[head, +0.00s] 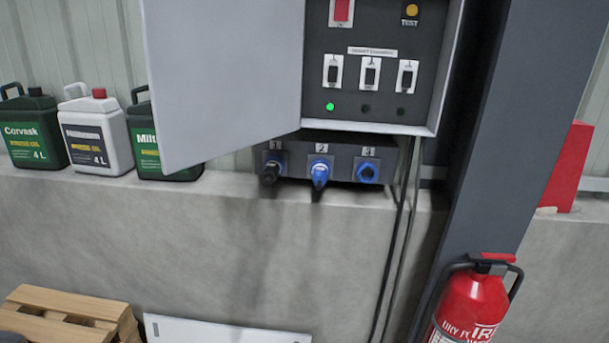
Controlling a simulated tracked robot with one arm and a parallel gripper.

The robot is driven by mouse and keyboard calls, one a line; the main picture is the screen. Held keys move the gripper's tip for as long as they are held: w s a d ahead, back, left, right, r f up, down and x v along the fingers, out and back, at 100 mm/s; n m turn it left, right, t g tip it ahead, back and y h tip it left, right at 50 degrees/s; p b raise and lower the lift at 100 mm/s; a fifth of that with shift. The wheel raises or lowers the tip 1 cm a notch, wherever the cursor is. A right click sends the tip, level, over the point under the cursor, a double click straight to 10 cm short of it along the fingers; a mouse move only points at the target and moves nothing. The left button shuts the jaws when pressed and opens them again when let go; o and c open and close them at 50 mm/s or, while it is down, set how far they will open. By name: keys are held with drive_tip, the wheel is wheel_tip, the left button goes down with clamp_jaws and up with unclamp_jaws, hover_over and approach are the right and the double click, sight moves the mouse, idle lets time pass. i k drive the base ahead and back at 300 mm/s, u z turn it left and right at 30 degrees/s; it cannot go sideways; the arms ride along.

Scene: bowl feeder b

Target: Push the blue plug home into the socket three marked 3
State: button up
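Socket three (367,172), marked 3, is a blue round socket at the right end of a dark socket box (343,171) under the cabinet. No plug shows in it; I cannot tell whether its lid is shut. A blue plug (320,178) sits at the middle socket marked 2 and points down toward me. I cannot tell how deep it is seated. A black plug or connector (269,174) sits at the socket marked 1, at the left. My gripper is not in view.
The grey cabinet door (225,80) hangs open, left of the switch panel (380,60) with one green light. Cables (397,230) run down right of the sockets. A dark post (490,160) and fire extinguisher (472,305) stand right. Cans (97,138) line the ledge left.

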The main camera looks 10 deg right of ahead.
sight(320, 173)
drive_tip(key=u, duration=0.1)
drive_tip(key=i, duration=1)
drive_tip(key=z, duration=0.1)
